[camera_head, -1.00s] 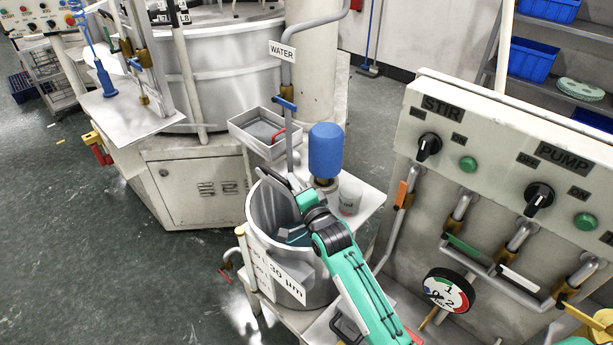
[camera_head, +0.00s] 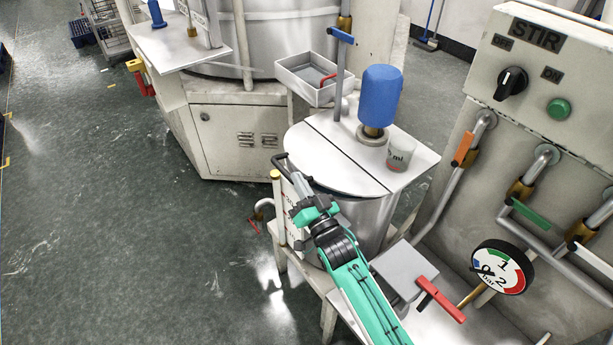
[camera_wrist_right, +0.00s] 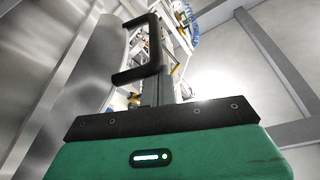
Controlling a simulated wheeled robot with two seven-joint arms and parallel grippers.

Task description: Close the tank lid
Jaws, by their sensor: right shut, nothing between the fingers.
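The tank lid (camera_head: 318,158) is a pale grey plate lying flat, or very nearly flat, over the mouth of the steel tank (camera_head: 370,218). I cannot tell whether a thin gap is left at its rim. The lid's black bar handle (camera_head: 283,160) sticks out at the front left edge. It also shows in the wrist view as a black handle (camera_wrist_right: 131,76). My right gripper (camera_head: 300,186) is shut and empty, close beside the handle at the tank's front left rim. I cannot tell whether it touches the handle. My left gripper is out of view.
A blue motor (camera_head: 380,96) and a beaker (camera_head: 400,154) stand on the fixed rear part of the tank top. The control panel with pipes and a gauge (camera_head: 502,267) is close on the right. A red-handled valve (camera_head: 441,299) sits low in front. Floor at left is clear.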

